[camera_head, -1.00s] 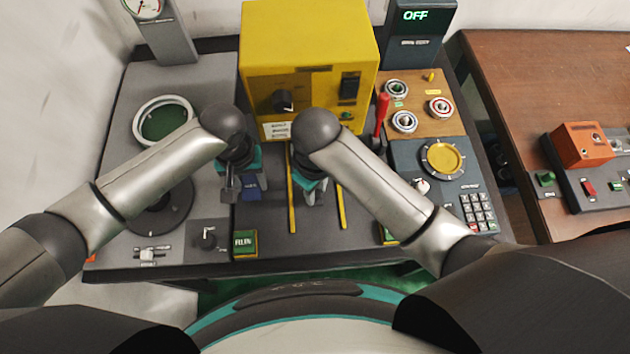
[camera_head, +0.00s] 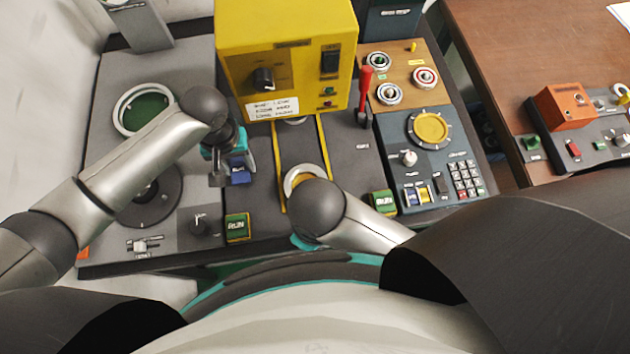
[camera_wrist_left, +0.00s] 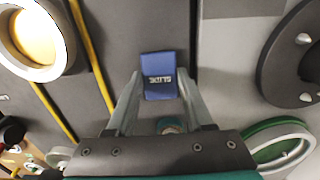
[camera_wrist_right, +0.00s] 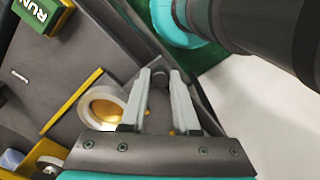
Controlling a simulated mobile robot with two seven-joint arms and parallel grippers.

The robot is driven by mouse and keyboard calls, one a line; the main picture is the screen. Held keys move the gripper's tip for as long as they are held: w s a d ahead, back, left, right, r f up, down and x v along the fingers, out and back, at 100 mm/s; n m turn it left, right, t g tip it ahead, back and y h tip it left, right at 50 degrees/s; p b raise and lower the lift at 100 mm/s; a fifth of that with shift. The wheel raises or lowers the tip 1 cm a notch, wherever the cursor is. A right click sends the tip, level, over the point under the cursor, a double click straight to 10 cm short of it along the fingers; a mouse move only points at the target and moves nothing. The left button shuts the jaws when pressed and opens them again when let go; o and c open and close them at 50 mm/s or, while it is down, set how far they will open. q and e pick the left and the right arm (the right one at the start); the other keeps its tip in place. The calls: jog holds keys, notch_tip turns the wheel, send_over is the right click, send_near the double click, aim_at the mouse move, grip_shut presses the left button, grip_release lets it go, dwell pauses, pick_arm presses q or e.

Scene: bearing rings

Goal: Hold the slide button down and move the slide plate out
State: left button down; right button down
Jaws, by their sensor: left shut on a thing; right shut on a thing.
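The blue slide button (camera_head: 239,174) sits left of the yellow rails. My left gripper (camera_head: 222,178) is over it. In the left wrist view the slide button (camera_wrist_left: 160,75) lies between the two fingers, which are shut on it. The grey slide plate (camera_wrist_right: 124,74) carries a pale ring (camera_head: 305,181) and lies at the near part of the rails. In the right wrist view my right gripper (camera_wrist_right: 159,82) is shut on a small dark knob (camera_wrist_right: 159,76) at the plate's end. My right arm hides this knob and the fingers in the head view.
The yellow machine (camera_head: 285,50) stands at the back over the rails (camera_head: 323,150). Green RUN buttons (camera_head: 237,227) flank the rails near the front edge. A red lever (camera_head: 366,88) stands right of the machine. Dials and a keypad (camera_head: 467,178) fill the right panel.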

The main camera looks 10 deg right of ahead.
jog(key=shift+s, duration=0.15)
jog(key=c, duration=0.6)
grip_release()
jog(key=shift+c, duration=0.2)
